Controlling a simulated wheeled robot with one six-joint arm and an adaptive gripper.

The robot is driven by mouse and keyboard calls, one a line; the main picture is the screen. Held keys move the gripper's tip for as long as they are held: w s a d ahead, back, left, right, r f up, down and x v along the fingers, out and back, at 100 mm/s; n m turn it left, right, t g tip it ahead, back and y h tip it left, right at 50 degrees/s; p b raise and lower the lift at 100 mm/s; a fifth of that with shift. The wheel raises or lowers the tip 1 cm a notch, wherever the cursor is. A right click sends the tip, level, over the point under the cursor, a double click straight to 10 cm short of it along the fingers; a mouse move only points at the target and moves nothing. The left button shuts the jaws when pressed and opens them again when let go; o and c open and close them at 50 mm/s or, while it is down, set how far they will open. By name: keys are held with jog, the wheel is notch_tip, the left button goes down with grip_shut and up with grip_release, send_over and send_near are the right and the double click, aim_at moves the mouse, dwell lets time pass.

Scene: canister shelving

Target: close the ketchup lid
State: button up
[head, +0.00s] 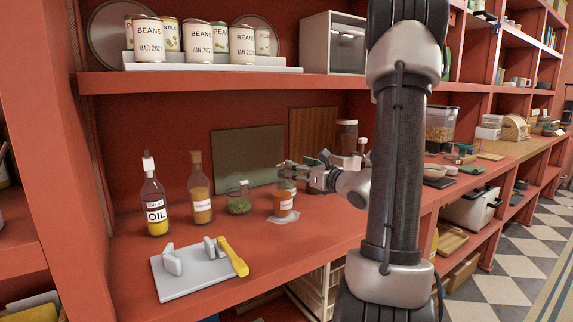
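My gripper (291,172) reaches in from the right, level with the top of a small jar (284,203). The jar has orange contents and a white label too small to read. It stands upright on a pale sheet on the red counter. The fingertips overlap the jar's top in the picture, and I cannot tell whether they touch it or how far apart they are. No ketchup can be clearly identified. A dark red container (347,133) stands behind my gripper, partly hidden. The jar's lid cannot be made out.
An oil bottle (156,208), an amber bottle (200,190) and a green-filled jar (239,201) stand to the left. A grey board (192,283) with a yellow-handled tool (234,259) lies in front. A shelf (180,81) with cans hangs above. Bare counter (330,225) lies in front of the jar.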

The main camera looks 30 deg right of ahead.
aim_at(283, 164)
jog(key=w, duration=0.4)
jog(key=w+a, duration=0.1)
jog(key=w, duration=0.1)
jog(key=shift+w, duration=0.35)
jog(key=shift+c, duration=0.2)
jog(key=c, duration=1)
